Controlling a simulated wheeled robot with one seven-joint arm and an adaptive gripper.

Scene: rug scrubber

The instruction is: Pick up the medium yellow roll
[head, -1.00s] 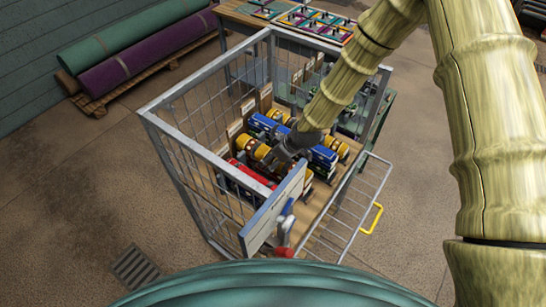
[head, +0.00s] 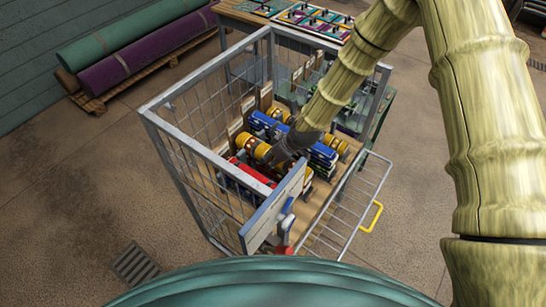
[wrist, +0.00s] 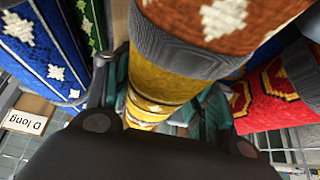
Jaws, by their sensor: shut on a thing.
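Yellow patterned rolls lie on wooden shelving inside a wire cage in the head view. My gripper (head: 278,157) reaches down into the cage, its fingers over a yellow roll (head: 254,145) between the blue and red rolls. The arm and gripper hide part of this roll in the head view. I cannot read its size label. Another yellow roll (head: 276,113) lies farther back.
Blue rolls (wrist: 45,55) and a red roll (wrist: 275,98) lie close on both sides. The cage's metal frame (head: 180,170) surrounds the rolls, and a wire door (head: 350,215) stands open at right.

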